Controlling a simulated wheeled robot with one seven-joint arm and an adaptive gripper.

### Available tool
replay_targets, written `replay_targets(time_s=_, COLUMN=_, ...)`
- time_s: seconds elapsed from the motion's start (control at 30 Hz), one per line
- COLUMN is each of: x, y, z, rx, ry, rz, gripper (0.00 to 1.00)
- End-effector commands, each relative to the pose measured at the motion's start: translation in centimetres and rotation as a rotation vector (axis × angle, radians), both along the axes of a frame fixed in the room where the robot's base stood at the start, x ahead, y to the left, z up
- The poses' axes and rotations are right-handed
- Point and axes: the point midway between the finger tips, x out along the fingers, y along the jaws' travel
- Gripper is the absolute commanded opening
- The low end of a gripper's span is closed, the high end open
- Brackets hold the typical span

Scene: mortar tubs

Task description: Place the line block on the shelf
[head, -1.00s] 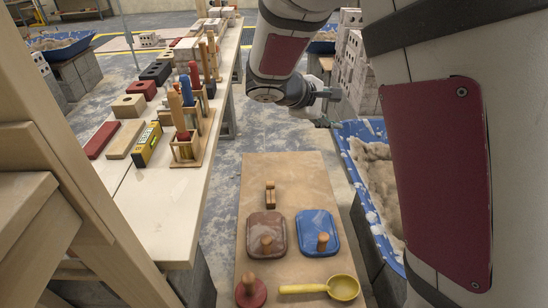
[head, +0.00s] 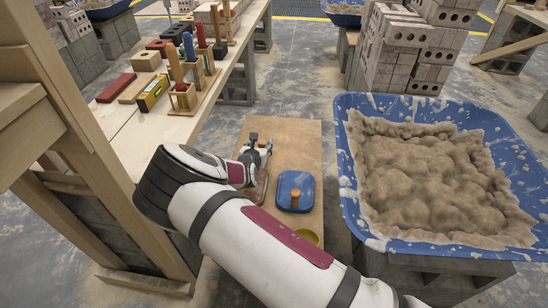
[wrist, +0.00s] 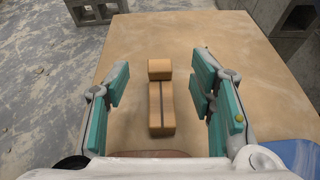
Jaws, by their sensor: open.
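The line block (wrist: 161,112) is a small tan wooden piece with a raised end and a dark groove along its middle. It lies on a tan board (wrist: 265,60). In the wrist view my gripper (wrist: 160,88) is open, with one teal-padded finger on each side of the block and clear gaps to both. In the head view my gripper (head: 262,146) is over the left part of the board, and I cannot make out the block there. No shelf is clearly identifiable; a wooden rack (head: 62,130) stands at the left edge.
A long bench (head: 120,125) at left holds bricks and handled tools. A blue lidded item (head: 295,190) lies on the board, with a yellow scoop (head: 308,236) partly hidden by my arm. A blue mortar tub (head: 450,245) on blocks stands to the right.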

Motion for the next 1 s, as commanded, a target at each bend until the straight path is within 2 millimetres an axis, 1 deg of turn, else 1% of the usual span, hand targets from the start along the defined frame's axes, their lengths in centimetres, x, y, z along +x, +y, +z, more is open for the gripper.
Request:
replay_targets(time_s=0.03, x=-0.2, y=0.4, z=-0.7, rx=-0.020, ry=0.006, rz=0.021, gripper=0.50)
replay_targets(time_s=0.17, x=0.2, y=0.8, z=-1.6, rx=-0.039, ry=0.012, rz=0.040, gripper=0.50)
replay_targets(time_s=0.3, x=1.5, y=0.7, z=-2.3, rx=-0.039, ry=0.012, rz=0.039, gripper=0.50)
replay_targets(time_s=0.47, x=2.6, y=0.6, z=-2.9, rx=-0.039, ry=0.012, rz=0.039, gripper=0.50)
replay_targets(time_s=0.6, x=4.1, y=0.4, z=-3.8, rx=-0.040, ry=0.012, rz=0.039, gripper=0.50)
replay_targets(time_s=0.8, x=6.0, y=0.3, z=-4.5, rx=-0.037, ry=0.013, rz=0.038, gripper=0.50)
replay_targets(time_s=1.0, x=6.4, y=0.4, z=-4.4, rx=-0.036, ry=0.013, rz=0.038, gripper=0.50)
